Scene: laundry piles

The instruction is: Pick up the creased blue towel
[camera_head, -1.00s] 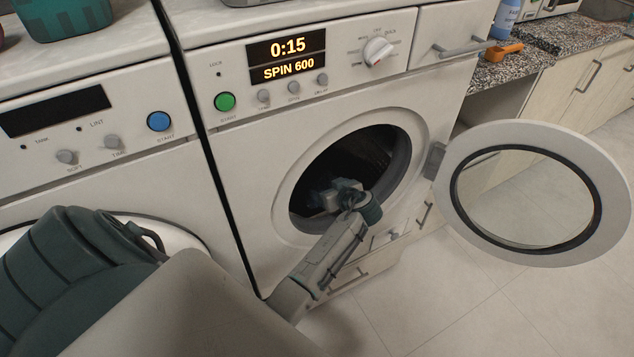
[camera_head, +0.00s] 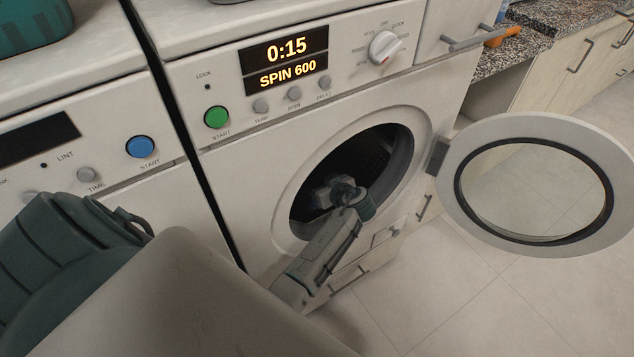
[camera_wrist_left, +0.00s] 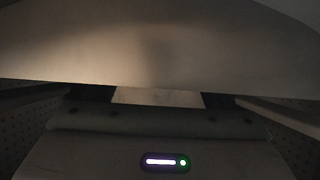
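No blue towel can be made out in either view. The washer drum (camera_head: 385,145) is dark inside, and its contents are hidden by shadow and by my arm. My left gripper (camera_head: 322,198) is inside the round opening, towards its lower left; its fingertips are lost in the dark. In the left wrist view a plain pale surface (camera_wrist_left: 160,45) fills the top, with a lit strip (camera_wrist_left: 158,97) below it and perforated dark walls at both sides. I cannot tell whether the fingers are apart or closed. My right gripper is not in view.
The washer's round door (camera_head: 535,185) stands open to the right. The washer's display (camera_head: 287,60) reads 0:15 and SPIN 600. A second machine with a blue button (camera_head: 140,146) stands at the left. A granite counter (camera_head: 520,50) is at the back right. The tiled floor (camera_head: 450,300) is clear.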

